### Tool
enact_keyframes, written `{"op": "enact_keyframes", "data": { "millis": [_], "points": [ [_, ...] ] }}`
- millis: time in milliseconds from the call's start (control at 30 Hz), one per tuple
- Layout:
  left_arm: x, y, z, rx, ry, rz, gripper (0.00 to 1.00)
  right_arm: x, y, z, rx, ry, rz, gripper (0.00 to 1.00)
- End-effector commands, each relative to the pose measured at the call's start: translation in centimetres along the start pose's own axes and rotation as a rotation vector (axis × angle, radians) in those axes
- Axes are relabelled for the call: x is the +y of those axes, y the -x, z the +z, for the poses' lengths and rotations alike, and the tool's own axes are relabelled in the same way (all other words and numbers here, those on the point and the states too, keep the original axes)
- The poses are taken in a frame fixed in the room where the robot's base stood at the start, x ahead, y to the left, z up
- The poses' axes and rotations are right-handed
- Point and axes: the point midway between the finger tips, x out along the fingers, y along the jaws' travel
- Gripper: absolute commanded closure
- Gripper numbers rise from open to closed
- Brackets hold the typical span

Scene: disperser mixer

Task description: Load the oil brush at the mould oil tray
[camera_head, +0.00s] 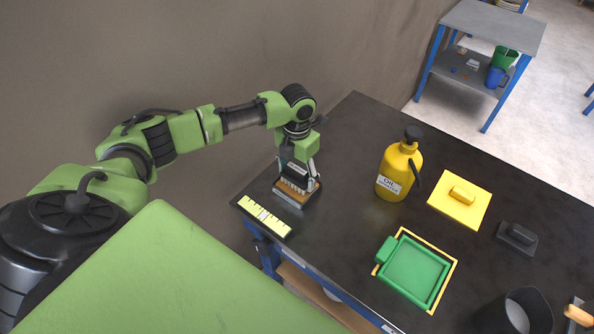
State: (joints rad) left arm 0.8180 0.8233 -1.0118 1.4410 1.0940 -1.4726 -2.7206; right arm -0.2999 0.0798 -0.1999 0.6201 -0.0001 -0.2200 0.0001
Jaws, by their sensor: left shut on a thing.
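My left gripper (298,175) points down over the left end of the dark table. It is shut on the oil brush (292,196), a block with a brown band and a grey lower part. The fingers hide the brush's top, and I cannot tell whether its underside touches the table. The mould oil tray (414,269), green and shallow with a small raised block at its left corner, lies inside a yellow outline to the right of the gripper, well apart from it. My right gripper is not in view.
A yellow float-like plate (460,201), a black one (517,238) and a dark bucket (516,314) are farther right. A yellow-marked strip (264,215) lies by the table's left edge. Table between brush and tray is clear.

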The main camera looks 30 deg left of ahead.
Motion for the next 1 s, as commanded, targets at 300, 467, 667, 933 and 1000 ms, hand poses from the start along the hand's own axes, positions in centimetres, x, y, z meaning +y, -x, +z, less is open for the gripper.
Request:
{"op": "enact_keyframes", "data": {
  "millis": [300, 467, 667, 933, 1000],
  "points": [
    [-0.01, -0.43, 0.01, 0.0, 0.0, 0.0, 0.55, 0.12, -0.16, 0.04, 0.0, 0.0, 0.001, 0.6],
    [-0.01, -0.62, 0.01, 0.0, 0.0, 0.0, 0.55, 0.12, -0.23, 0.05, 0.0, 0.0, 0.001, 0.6],
    [0.0, -0.64, 0.01, 0.0, 0.0, 0.0, 0.55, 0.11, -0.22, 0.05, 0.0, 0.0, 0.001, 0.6],
    [0.0, -0.63, 0.01, 0.0, 0.0, 0.0, 0.55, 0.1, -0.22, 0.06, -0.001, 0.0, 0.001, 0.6],
    [0.0, -0.56, 0.02, 0.0, 0.0, 0.0, 0.55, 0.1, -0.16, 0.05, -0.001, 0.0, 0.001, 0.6]
  ]
}}
